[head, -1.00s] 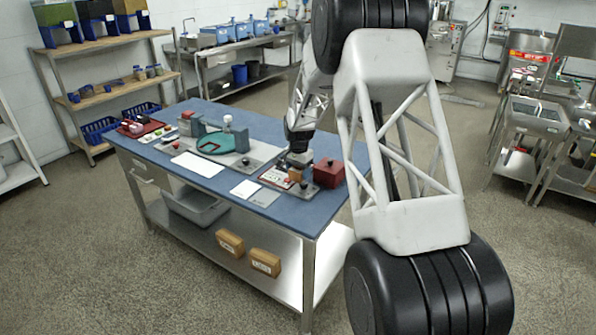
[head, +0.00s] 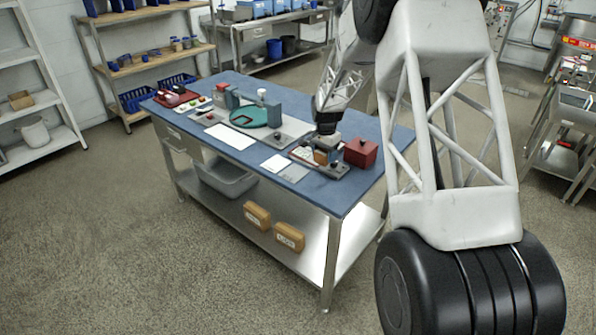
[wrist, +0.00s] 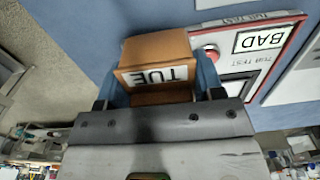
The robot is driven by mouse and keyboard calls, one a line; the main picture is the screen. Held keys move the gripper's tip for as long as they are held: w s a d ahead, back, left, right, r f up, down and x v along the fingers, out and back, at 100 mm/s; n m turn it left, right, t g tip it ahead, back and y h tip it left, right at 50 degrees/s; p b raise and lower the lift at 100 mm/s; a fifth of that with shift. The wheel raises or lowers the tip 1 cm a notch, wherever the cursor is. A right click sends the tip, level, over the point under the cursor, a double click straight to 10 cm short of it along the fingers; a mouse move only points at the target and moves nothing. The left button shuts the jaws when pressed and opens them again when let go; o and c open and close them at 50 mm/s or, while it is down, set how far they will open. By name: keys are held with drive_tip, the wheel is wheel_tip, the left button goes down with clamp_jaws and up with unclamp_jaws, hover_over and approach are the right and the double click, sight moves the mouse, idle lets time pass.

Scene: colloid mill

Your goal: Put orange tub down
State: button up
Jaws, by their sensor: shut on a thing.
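The orange tub (wrist: 157,52) carries a white label reading "TUE" and sits between the jaws of my gripper (wrist: 155,90) in the wrist view. My gripper is shut on it, one blue-grey finger on each side. In the head view the tub (head: 321,157) is small and partly hidden under my gripper (head: 326,140), over the right part of the blue table. I cannot tell whether its underside touches anything. A white board with a red edge (wrist: 262,62), with a "BAD" label, lies right beside the tub in the wrist view.
A dark red box (head: 361,152) stands just right of my gripper on the blue table (head: 330,190). White cards (head: 275,163) lie to the left. A green round plate (head: 250,116) and a white sheet (head: 230,137) lie further left. Two labelled tan boxes (head: 290,237) rest on the lower shelf.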

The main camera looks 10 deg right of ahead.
drive_tip(key=s+a+f, duration=0.1)
drive_tip(key=s+a, duration=0.7)
drive_tip(key=s, duration=0.5)
drive_tip(key=shift+a, duration=0.2)
drive_tip(key=shift+w, duration=0.1)
hover_over(296, 171)
drive_tip(key=shift+f, duration=0.7)
drive_tip(key=shift+f, duration=1.8)
drive_tip(key=shift+f, duration=0.15)
drive_tip(key=o, duration=0.9)
